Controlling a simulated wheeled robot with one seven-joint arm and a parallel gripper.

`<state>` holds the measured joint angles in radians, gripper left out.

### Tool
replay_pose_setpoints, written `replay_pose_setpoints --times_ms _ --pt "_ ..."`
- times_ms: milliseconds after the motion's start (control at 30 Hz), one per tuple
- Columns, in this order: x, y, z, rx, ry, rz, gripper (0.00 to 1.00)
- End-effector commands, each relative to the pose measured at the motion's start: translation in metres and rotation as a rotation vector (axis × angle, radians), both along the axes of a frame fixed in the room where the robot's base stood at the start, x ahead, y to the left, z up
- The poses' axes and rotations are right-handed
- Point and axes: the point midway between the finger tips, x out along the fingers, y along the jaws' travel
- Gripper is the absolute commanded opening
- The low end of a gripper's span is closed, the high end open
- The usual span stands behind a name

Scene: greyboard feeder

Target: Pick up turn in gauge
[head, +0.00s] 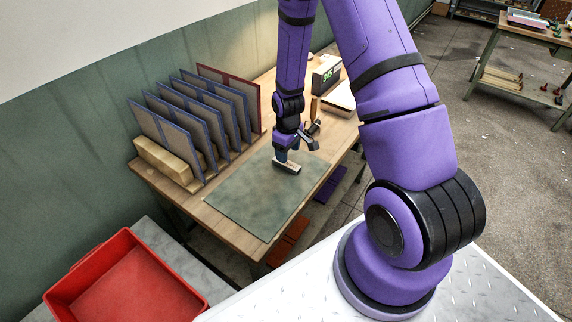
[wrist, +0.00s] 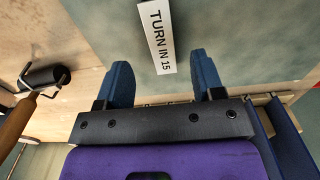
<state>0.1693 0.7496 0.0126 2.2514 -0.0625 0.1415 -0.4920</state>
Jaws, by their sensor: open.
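The turn in gauge is a white block marked "TURN IN 15" (wrist: 157,36). In the wrist view it lies on the green mat, just beyond and between my fingertips. In the head view the gauge (head: 287,167) is a small pale block on the mat (head: 250,205), directly under my gripper (head: 284,156). My gripper has two blue fingers, and it also shows in the wrist view (wrist: 160,72). It is open, with nothing between the fingers. I cannot tell how far above the mat the fingertips are.
A rack of several upright blue-edged boards (head: 190,118) stands left of the mat. A black roller with a wooden handle (wrist: 42,78) lies beside the mat. A display reading 345 (head: 326,75) stands behind. A red bin (head: 130,283) sits at front left. The mat's front is clear.

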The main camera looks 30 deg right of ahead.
Motion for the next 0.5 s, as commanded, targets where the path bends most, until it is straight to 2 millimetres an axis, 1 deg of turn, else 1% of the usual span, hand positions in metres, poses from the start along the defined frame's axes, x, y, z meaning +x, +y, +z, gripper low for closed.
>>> replay_pose_setpoints --times_ms 133,300,400,500 --pt "0.001 0.001 -0.012 0.001 0.001 0.0 0.62" --pt "0.004 0.004 -0.035 0.0 0.002 0.0 0.62" --pt "0.004 0.004 -0.045 0.0 0.002 0.001 0.62" --pt "0.004 0.004 -0.05 0.0 0.0 0.001 0.62"
